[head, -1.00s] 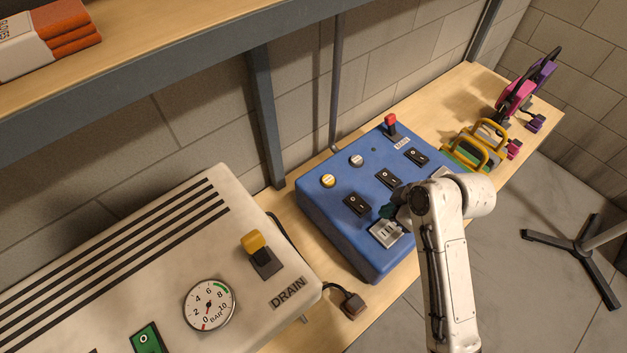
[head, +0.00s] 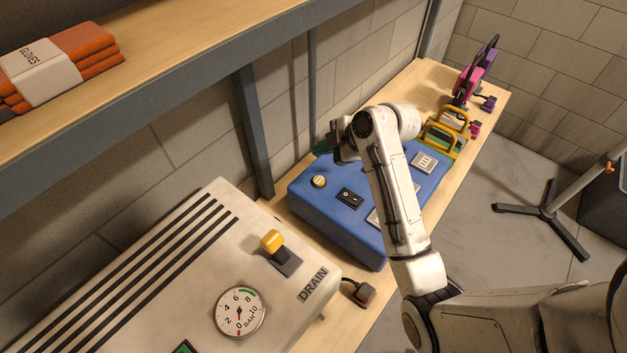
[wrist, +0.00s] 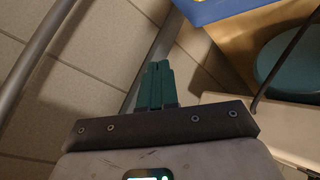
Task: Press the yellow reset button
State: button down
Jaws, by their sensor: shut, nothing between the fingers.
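The yellow reset button (head: 319,181) is a round yellow cap with a pale band across it, on the left part of the top of a blue control box (head: 330,225). My gripper (head: 322,147) is shut and empty, its teal fingertips beyond the button, near the box's back edge and the wall. The fingers look apart from the button; their height is hard to judge. In the wrist view the closed teal fingers (wrist: 158,85) point at the block wall, and a blue edge (wrist: 205,8) shows at the top.
A black rocker switch (head: 349,198) sits close to the button. A white machine (head: 200,255) with a yellow lever (head: 273,242) and gauge stands left. A shelf (head: 190,80) overhangs behind, on grey posts (head: 254,130). Yellow-handled items (head: 447,132) stand to the right on the bench.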

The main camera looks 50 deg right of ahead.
aim_at(322, 181)
jog(key=shift+f, duration=0.1)
notch_tip(322, 181, down, 9)
jog(key=b, duration=0.7)
dwell(2.0)
jog(key=shift+f, duration=0.25)
jog(key=shift+f+b, duration=0.45)
jog(key=shift+b, duration=0.05)
dwell(0.5)
jog(key=shift+r, duration=0.15)
dwell(0.3)
jog(key=shift+r+p, duration=0.75)
